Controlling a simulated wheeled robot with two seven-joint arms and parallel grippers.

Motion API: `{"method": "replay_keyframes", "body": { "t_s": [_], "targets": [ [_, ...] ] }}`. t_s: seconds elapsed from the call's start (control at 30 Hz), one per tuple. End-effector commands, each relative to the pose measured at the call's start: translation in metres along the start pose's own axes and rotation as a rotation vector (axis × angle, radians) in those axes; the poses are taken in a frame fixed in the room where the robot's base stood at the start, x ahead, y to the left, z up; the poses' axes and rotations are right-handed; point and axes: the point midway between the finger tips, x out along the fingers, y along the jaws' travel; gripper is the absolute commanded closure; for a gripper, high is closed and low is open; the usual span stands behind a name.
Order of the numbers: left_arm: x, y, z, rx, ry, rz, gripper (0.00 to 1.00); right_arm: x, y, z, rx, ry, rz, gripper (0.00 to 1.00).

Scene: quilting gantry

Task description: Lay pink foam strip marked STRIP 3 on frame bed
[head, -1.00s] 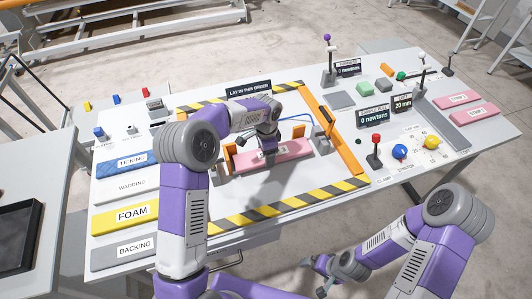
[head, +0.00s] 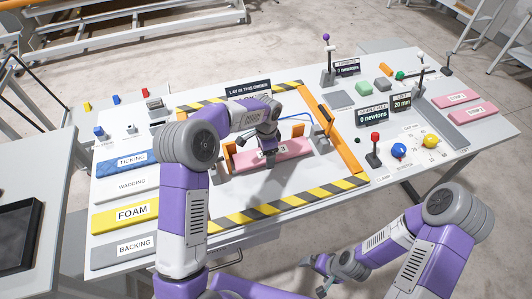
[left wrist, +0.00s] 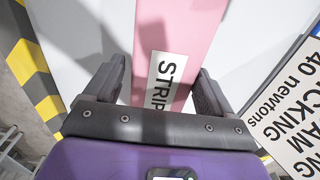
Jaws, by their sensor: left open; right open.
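The pink foam strip (head: 290,149) lies across the white frame bed (head: 300,182), inside the striped border. Its white label is partly hidden by my left gripper (head: 268,158) in the head view. In the left wrist view the pink strip (left wrist: 178,30) runs between the fingers of my left gripper (left wrist: 160,85), and the label reads STRIP. The left fingers are open, one to each side of the strip, with gaps visible. My right gripper (head: 325,272) is open and empty, low in front of the table.
Orange clamp bars (head: 332,125) stand along the bed's right side. Two more pink strips (head: 473,111) lie at the far right. Layer pads, including the yellow FOAM pad (head: 125,215), line the left. A red-knobbed lever (head: 375,150) stands right of the bed.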

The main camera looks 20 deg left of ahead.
Motion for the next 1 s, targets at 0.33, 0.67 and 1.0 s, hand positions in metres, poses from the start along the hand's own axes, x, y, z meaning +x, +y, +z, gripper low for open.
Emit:
{"method": "replay_keyframes", "body": {
  "t_s": [0.33,0.67,1.0],
  "targets": [
    [-0.054,-0.003,0.001,-0.002,0.001,-0.008,0.02,-0.011,-0.004,0.001,0.000,0.000,0.000,0.00],
    [-0.114,-0.002,0.001,-0.002,0.000,-0.004,0.02,-0.020,-0.007,0.001,0.000,0.000,0.000,0.00],
    [-0.126,-0.001,0.001,-0.001,0.000,-0.003,0.02,-0.021,-0.008,0.001,0.000,0.000,0.000,0.00]
  ]
}}
